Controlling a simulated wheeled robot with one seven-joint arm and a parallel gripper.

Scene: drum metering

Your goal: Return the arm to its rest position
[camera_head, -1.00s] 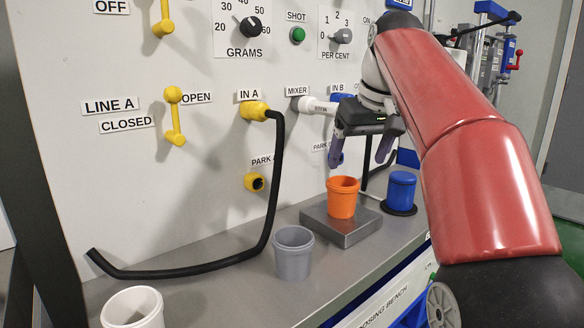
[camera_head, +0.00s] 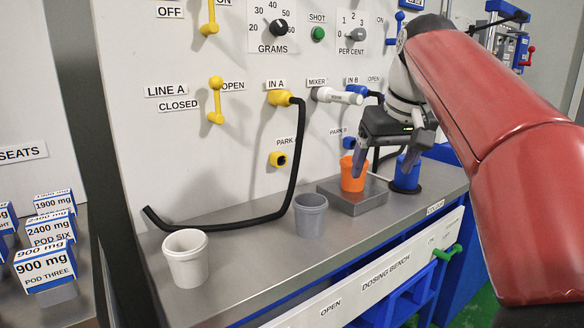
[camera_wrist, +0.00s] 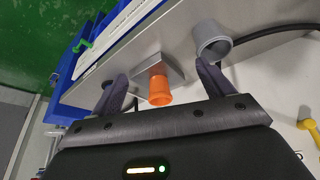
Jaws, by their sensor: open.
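My gripper (camera_head: 384,164) hangs open from my red arm in front of the panel, near the orange cup and the blue cup. It also shows in the wrist view (camera_wrist: 163,88), its fingers spread with nothing between them at the tips. The orange cup (camera_head: 353,174) stands upright on a grey metal block (camera_head: 349,198). In the wrist view the orange cup (camera_wrist: 159,92) appears beyond the fingers, apart from them. The blue cup (camera_head: 406,176) stands just right of the block, partly behind a finger in the head view.
A grey cup (camera_head: 310,216) and a white cup (camera_head: 186,260) stand on the bench (camera_head: 250,262). A black hose (camera_head: 294,160) runs from the yellow IN A port (camera_head: 281,98). Yellow lever LINE A (camera_head: 216,100) points down. Labelled pods (camera_head: 45,268) sit at the far left.

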